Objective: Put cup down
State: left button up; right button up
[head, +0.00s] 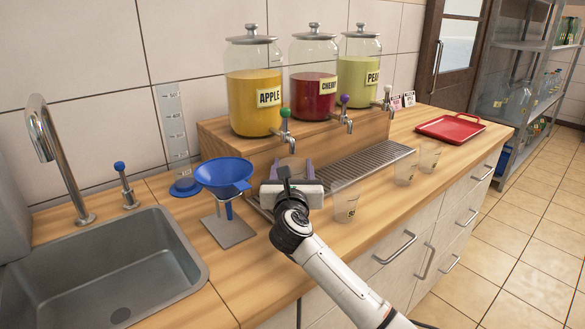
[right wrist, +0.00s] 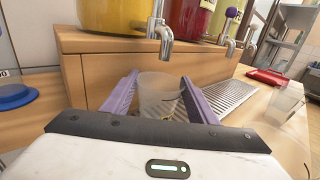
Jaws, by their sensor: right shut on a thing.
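My right gripper (head: 292,172) is in front of the wooden stand, below the tap of the yellow APPLE jar (head: 254,89). Its purple fingers are shut on a clear, frosted cup (right wrist: 158,90), one finger on each side. The cup looks upright and empty, and its base is hidden by the gripper body in the right wrist view. It stands at the left end of the metal drip grate (head: 362,160); I cannot tell whether it touches the grate. The tap (right wrist: 161,34) is above and just behind the cup. My left gripper is not in view.
Several clear cups stand along the counter front, the nearest one (head: 346,202) right of my gripper. A blue funnel (head: 224,174) on a stand is close on the left. CHERRY (head: 313,85) and PEAR (head: 358,75) jars, a red tray (head: 450,128) and a sink (head: 110,270) surround.

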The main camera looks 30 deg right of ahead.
jog(key=shift+f, duration=0.2)
jog(key=o, duration=0.7)
jog(key=shift+r, duration=0.1)
jog(key=shift+r, duration=0.15)
jog(key=shift+s+a, duration=0.25)
jog(key=v, duration=1.1)
jog(key=shift+s+a, duration=0.1)
jog(key=shift+s, duration=0.1)
